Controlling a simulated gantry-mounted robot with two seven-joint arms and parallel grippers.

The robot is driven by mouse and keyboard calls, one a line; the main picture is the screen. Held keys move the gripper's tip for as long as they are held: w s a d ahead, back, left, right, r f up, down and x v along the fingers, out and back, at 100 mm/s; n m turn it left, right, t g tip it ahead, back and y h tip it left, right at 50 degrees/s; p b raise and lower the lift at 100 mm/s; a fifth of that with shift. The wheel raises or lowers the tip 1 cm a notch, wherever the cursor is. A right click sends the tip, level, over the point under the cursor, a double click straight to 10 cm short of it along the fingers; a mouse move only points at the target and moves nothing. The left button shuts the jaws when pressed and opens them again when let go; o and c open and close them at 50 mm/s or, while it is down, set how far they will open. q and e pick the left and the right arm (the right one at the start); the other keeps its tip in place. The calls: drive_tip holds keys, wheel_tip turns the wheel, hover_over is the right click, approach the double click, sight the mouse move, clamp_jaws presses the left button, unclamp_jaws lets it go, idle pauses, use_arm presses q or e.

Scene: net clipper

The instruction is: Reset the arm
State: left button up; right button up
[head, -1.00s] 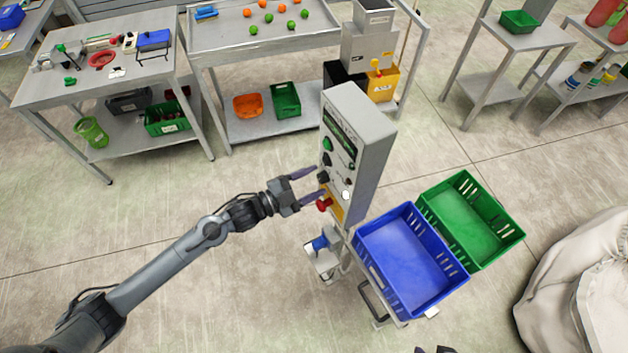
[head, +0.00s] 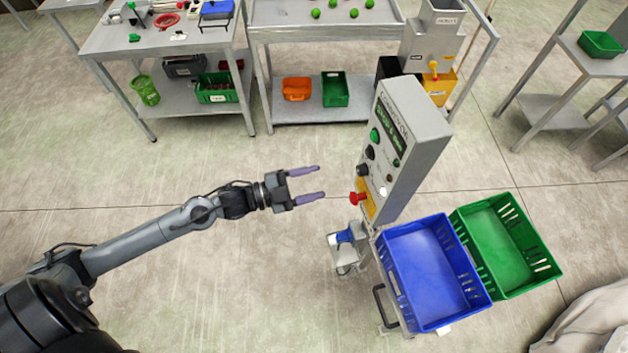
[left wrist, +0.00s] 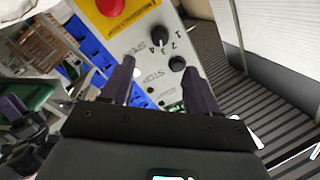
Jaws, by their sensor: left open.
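My left gripper (head: 308,183) is open and empty, left of the grey control box (head: 411,150) and apart from it in the head view. The box has a green button (head: 375,135), black knobs, and a red button (head: 358,198) on a yellow plate. In the left wrist view, the open fingers (left wrist: 157,85) point toward the panel (left wrist: 150,50). The red button (left wrist: 110,6) is at the top there, and a black knob (left wrist: 160,31) with numbers lies just beyond the fingers.
A blue crate (head: 383,240) and a green crate (head: 548,240) sit to the right of the control box. Workbenches (head: 120,40) with bins stand at the back. A grey hopper machine (head: 432,45) stands behind the box. The floor around my left arm is clear.

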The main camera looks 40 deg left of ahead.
use_arm(q)
drive_tip(key=s+d+f+n+t+y, duration=0.1)
drive_tip(key=s+d+f+n+y, duration=0.1)
drive_tip(key=s+d+n+y, duration=0.5)
drive_tip(key=s+a+f+n+g+y, duration=0.45)
drive_tip(key=s+n+g, duration=0.25)
drive_tip(key=s+g, duration=0.4)
drive_tip(key=w+r+p+v, duration=0.1)
drive_tip(key=w+p+v, duration=0.1)
drive_tip(key=p+v, duration=0.9)
wheel_tip(320, 180, down, 76)
drive_tip(key=b, duration=7.4)
drive_tip(key=shift+w+a, duration=0.25)
drive_tip(key=shift+a, duration=0.25)
